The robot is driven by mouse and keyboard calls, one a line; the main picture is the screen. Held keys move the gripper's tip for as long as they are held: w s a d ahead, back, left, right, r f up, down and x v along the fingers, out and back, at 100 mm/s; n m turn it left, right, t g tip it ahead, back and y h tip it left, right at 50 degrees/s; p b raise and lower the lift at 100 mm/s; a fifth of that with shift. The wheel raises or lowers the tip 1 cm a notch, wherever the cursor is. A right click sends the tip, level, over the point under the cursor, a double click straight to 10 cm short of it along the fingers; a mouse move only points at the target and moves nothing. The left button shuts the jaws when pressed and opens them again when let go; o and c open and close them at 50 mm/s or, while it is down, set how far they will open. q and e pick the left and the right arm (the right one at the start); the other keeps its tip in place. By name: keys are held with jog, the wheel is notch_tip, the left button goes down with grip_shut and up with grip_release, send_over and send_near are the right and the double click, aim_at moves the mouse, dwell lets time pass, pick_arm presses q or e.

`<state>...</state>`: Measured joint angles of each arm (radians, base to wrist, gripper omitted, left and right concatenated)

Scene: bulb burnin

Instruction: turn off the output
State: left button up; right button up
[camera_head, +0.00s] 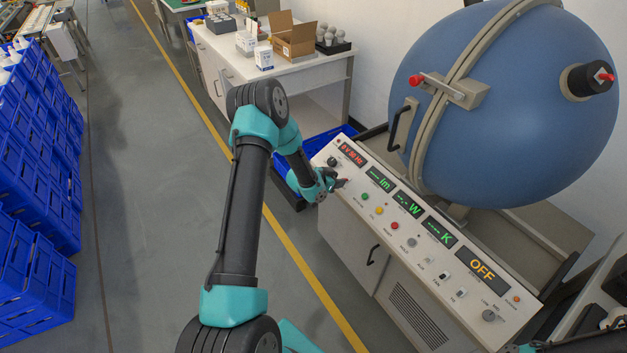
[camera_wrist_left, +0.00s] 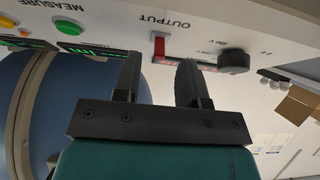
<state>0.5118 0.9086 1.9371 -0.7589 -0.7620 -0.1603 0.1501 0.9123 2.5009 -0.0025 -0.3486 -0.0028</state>
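The output switch is a small red rocker under the word OUTPUT in the left wrist view (camera_wrist_left: 158,47), at the far left end of the sloped control panel (camera_head: 400,240). My left gripper (camera_head: 341,183) is at that end of the panel in the head view. In the left wrist view its two dark fingers (camera_wrist_left: 158,72) are apart, with the red switch seen in the gap between them. I cannot tell whether a finger touches it. A red display (camera_head: 352,154) beside it is lit, partly hidden behind the fingers in the wrist view.
A black knob (camera_wrist_left: 233,61) sits close to the right finger in the wrist view. Green, yellow and red buttons (camera_head: 379,211) line the panel, and a display reads OFF (camera_head: 481,271). A large blue sphere (camera_head: 500,100) stands behind. Blue crates (camera_head: 35,190) stack at left.

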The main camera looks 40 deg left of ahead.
pick_arm(q)
jog(key=v, duration=1.4)
jog(key=shift+s+r, duration=0.2)
jog(key=shift+s, duration=0.1)
jog(key=s+d+f+n+g, duration=0.2)
jog(key=s+d+f+g, duration=0.15)
jog(key=d, duration=0.45)
jog(key=s+d+f+n+g, duration=0.1)
jog(key=s+d+f+g, duration=0.1)
jog(key=d+f, duration=0.45)
jog(key=s+d+f+n+g, duration=0.1)
jog(key=s+d+g, duration=0.4)
jog(key=s+d, duration=0.6)
jog(key=shift+s+d+f+n, duration=0.4)
jog(key=shift+s+n, duration=0.2)
jog(key=shift+s, duration=0.05)
